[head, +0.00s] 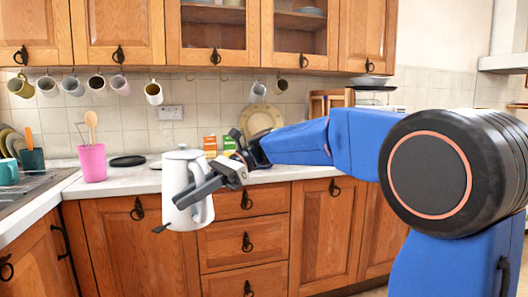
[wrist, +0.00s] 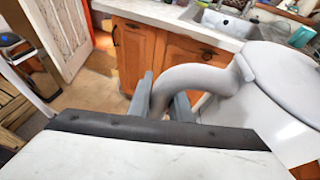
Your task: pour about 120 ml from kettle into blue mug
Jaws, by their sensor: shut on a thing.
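A white kettle (head: 178,176) hangs upright in the air in front of the counter in the head view. My gripper (head: 204,192) is shut on its handle. In the wrist view both fingers of my gripper (wrist: 162,100) lie either side of the curved handle (wrist: 200,76), and the pale kettle body (wrist: 272,78) fills the right side. The kettle's inside is hidden. A teal-blue mug (head: 8,172) stands at the far left by the sink, partly cut off by the picture edge. It is well apart from the kettle.
A pink utensil pot (head: 92,164) and a black round plate (head: 127,161) stand on the counter (head: 128,178). Several mugs hang on hooks under the wall cupboards. A sink drainer (head: 35,184) is at the left.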

